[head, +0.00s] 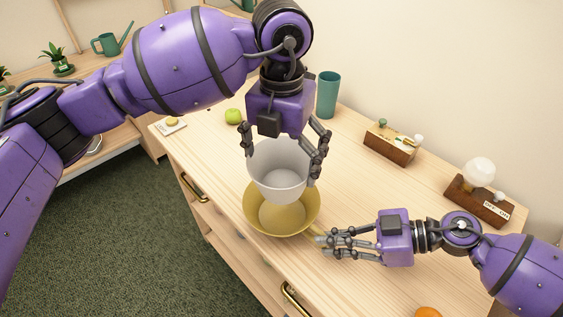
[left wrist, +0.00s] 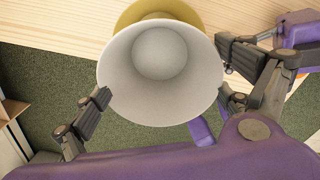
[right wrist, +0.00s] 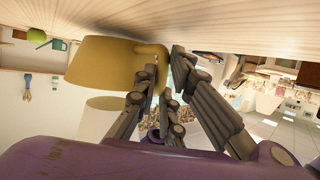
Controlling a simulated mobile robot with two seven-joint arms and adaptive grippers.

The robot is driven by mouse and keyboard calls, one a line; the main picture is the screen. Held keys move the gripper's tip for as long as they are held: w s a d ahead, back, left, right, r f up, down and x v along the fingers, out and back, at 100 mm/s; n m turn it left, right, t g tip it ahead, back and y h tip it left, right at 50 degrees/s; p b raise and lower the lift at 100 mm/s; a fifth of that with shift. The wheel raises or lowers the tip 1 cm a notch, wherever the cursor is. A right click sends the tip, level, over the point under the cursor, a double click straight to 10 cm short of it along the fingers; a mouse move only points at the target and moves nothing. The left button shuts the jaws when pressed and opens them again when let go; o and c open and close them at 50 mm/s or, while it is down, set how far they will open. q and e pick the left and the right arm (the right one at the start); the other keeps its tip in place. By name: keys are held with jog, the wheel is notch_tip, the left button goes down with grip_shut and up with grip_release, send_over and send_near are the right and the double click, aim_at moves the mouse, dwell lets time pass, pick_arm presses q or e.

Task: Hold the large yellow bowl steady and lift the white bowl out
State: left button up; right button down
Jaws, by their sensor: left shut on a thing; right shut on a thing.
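The white bowl (head: 278,172) is deep and upright, held between the fingers of my left gripper (head: 281,165), which is shut on it from above. It hangs over the large yellow bowl (head: 252,216), whose inner floor shows below it. In the left wrist view, the white bowl (left wrist: 125,75) sits between both fingers and covers most of the yellow bowl (left wrist: 135,12). My right gripper (head: 326,243) is low at the yellow bowl's right side, shut on its yellow side part. In the right wrist view, which is upside down, the white bowl (right wrist: 97,122) appears clear of the yellow bowl (right wrist: 103,65) or nearly so.
The yellow bowl stands near the front edge of the wooden cabinet top (head: 370,190). A teal cup (head: 327,95) and a green apple (head: 233,116) are behind. Two wooden blocks with fittings (head: 390,144) (head: 478,208) stand at the right back. An orange fruit (head: 428,312) lies at the lower right.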

jog(key=c, duration=1.8)
grip_release()
jog(key=shift+o, duration=0.2)
jog(key=shift+d, duration=0.1)
jog(key=v, duration=1.2)
